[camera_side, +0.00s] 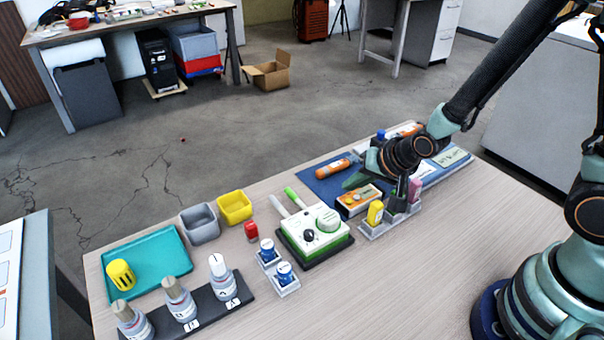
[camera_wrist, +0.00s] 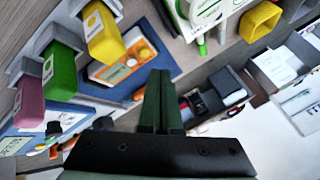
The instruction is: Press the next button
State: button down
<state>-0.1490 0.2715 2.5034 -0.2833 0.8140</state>
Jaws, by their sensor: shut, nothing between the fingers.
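An orange handheld device (camera_side: 359,199) with a pale screen and small round buttons lies at the front edge of the blue mat (camera_side: 318,188). In the wrist view the orange device (camera_wrist: 128,64) is left of my fingertips, and its screen and orange and pale buttons show. Button labels are too small to read. A white and green unit (camera_side: 315,228) with a dark knob and a green round part stands to its left on a black base. My gripper (camera_side: 347,184) is shut and empty above the blue mat, close behind the orange device. Its fingertips (camera_wrist: 160,76) are together; contact cannot be told.
A grey rack with yellow (camera_side: 375,212), green and pink bottles stands close right of the orange device. An orange cylinder (camera_side: 333,169) lies on the mat. Grey (camera_side: 200,223) and yellow (camera_side: 235,207) bins and a teal tray (camera_side: 160,262) stand left. The front right table is clear.

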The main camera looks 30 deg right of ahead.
notch_tip(320, 180, up, 4)
jog(key=shift+f, duration=0.2)
dwell(0.7)
notch_tip(320, 180, up, 8)
jog(key=n, duration=0.3)
send_over(352, 205)
jog(key=s+d, duration=0.2)
jog(key=d, duration=0.1)
jog(key=s+d+r+n+g+h, duration=0.1)
jog(key=s+d+r+n, duration=0.1)
jog(key=s+r+n, duration=0.2)
jog(key=s+r, duration=0.3)
jog(key=s, duration=0.1)
jog(key=shift+d+n+g, duration=0.3)
jog(key=shift+g, duration=0.1)
